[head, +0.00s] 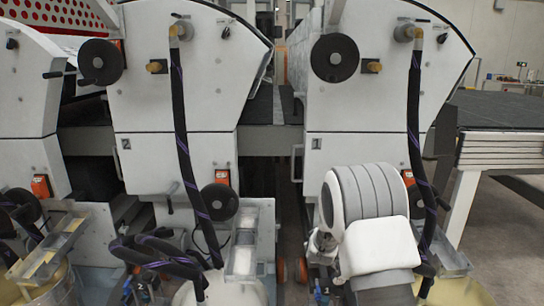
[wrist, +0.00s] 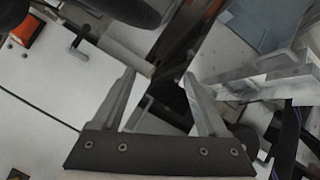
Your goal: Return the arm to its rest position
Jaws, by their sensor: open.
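My gripper (wrist: 159,76) shows in the wrist view with its two grey fingers apart. Nothing is held between the fingers. Behind them are a pale rod, dark gaps and white machine panels. In the head view my white arm (head: 375,245), with a ribbed joint, is folded at the lower right in front of the machine unit marked 1. My gripper cannot be clearly made out in the head view.
White coater units (head: 172,95) stand ahead with black handwheels (head: 334,57) and dark hoses (head: 183,150). A metal tray (wrist: 265,80) lies right of my fingers in the wrist view.

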